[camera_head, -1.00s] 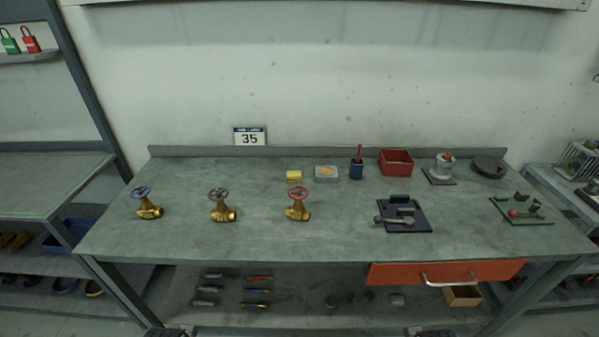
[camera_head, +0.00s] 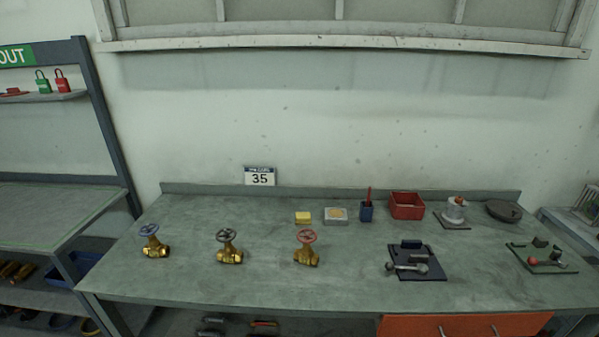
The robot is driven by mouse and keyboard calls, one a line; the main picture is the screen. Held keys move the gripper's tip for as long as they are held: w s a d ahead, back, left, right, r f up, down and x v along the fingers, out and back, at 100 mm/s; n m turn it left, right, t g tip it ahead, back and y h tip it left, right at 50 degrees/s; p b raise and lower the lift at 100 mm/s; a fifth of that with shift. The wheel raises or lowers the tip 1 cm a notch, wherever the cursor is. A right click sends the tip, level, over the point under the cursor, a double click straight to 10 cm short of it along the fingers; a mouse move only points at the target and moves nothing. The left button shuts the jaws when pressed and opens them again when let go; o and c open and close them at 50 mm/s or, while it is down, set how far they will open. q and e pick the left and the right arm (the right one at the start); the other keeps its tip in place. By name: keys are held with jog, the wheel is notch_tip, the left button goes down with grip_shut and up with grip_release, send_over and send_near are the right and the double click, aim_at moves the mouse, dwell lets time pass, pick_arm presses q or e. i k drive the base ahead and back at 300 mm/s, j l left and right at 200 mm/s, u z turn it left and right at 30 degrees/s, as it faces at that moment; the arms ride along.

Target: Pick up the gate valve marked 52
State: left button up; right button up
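Three brass gate valves stand in a row on the left half of the green-grey workbench (camera_head: 200,281). The left valve (camera_head: 155,247) has a blue-grey handwheel, the middle valve (camera_head: 229,252) a dark grey handwheel, and the right valve (camera_head: 306,254) a red handwheel. No number 52 can be read on any of them at this size. A small sign (camera_head: 259,176) at the bench's back edge reads 35. Neither gripper is in view.
The bench front is clear. An orange drawer (camera_head: 460,325) is below.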

aim_at(306, 256)
jog(key=i+j, duration=0.1)
jog(key=j, duration=0.45)
jog(key=i+j, duration=0.15)
jog(key=j, duration=0.35)
jog(key=i+j+z, duration=0.1)
jog(key=j, duration=0.45)
jog(key=i+j, duration=0.1)
jog(key=j, duration=0.4)
